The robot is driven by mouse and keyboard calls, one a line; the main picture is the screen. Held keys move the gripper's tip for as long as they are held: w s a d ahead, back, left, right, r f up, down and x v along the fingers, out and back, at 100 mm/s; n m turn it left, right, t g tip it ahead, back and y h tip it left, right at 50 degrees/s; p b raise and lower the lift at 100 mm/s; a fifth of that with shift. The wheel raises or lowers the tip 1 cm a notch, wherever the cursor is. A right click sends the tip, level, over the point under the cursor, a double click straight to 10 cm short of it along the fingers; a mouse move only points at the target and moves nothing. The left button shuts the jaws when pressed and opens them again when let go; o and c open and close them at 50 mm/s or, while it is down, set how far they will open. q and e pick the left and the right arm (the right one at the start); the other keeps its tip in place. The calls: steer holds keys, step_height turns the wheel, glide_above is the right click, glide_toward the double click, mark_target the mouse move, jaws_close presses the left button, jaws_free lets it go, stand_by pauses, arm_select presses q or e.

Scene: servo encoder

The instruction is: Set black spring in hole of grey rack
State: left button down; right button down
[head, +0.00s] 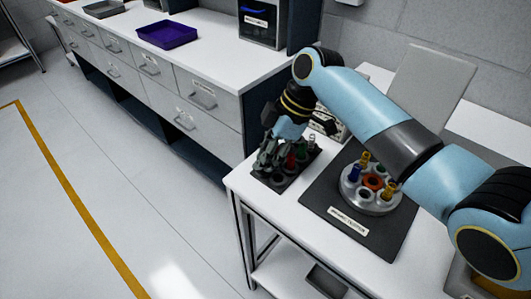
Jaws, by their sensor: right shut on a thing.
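My right gripper (268,152) reaches down from the right over the left part of a dark grey rack (285,184) near the table's left edge. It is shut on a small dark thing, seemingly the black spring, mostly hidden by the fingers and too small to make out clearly. The rack has round holes and holds several small parts, among them a red one and a green one. Whether the held thing touches the rack cannot be told. My left gripper is not in view.
A round light grey disc (369,208) with blue, orange and yellow parts stands on a black mat (330,205) to the right. A small box (326,124) stands behind the rack. A long counter with drawers and a purple tray (167,35) is at the back left.

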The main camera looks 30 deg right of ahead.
steer(key=c, duration=1.2)
jaws_free()
steer(key=shift+o, duration=0.2)
step_height(320, 180, up, 6)
steer(key=p, duration=0.7)
steer(key=shift+f, duration=0.1)
